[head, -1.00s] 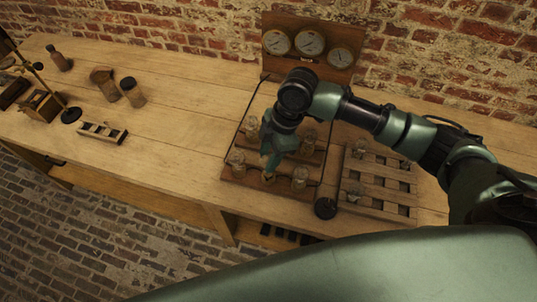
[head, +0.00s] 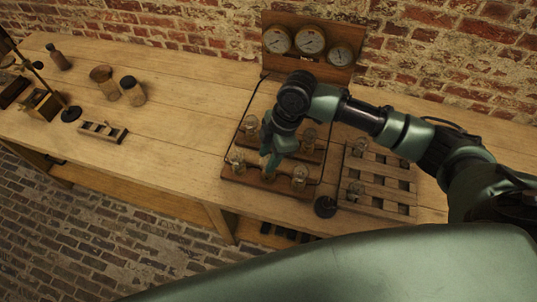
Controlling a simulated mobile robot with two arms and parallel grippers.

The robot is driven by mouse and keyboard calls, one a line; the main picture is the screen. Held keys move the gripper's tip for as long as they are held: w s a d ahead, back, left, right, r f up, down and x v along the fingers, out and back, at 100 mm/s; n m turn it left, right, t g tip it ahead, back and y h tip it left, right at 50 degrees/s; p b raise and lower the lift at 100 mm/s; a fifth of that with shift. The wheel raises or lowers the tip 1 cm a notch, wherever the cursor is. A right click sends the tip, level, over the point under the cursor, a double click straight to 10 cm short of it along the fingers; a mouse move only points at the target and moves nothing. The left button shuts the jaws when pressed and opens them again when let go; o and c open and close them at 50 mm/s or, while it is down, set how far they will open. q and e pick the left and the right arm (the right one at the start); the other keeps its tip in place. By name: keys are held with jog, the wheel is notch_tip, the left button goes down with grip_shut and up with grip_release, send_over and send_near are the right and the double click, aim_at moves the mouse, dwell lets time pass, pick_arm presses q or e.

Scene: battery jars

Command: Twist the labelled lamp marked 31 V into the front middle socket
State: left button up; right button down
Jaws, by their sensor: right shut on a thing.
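My right gripper (head: 268,164) points down over the front middle of the socket board (head: 240,179). It is shut on a lamp (head: 268,175), which is small and mostly hidden, at the front middle socket. I cannot read its label or tell how deep it sits. Glass lamps stand in the front left socket (head: 236,161) and the front right socket (head: 299,177). In the back row a lamp stands at the left (head: 251,126) and another at the right (head: 308,138). The back middle is hidden by my arm. My left gripper is not in view.
A wooden rack (head: 378,190) with square holes lies right of the board, with a lamp (head: 355,190) in it. A black round knob (head: 325,207) sits between them. A gauge panel (head: 310,45) stands behind.

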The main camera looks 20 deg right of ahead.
jog(key=shift+f, duration=0.55)
jog(key=shift+f+p, duration=0.1)
jog(key=shift+p, duration=0.25)
dwell(0.7)
jog(key=shift+m+t+p, duration=0.4)
jog(key=shift+m+p, duration=0.9)
jog(key=shift+p, duration=0.3)
jog(key=shift+m+t+p, duration=0.4)
jog(key=shift+m+p, duration=1.2)
jog(key=shift+p, duration=0.3)
jog(key=shift+m+h, duration=0.3)
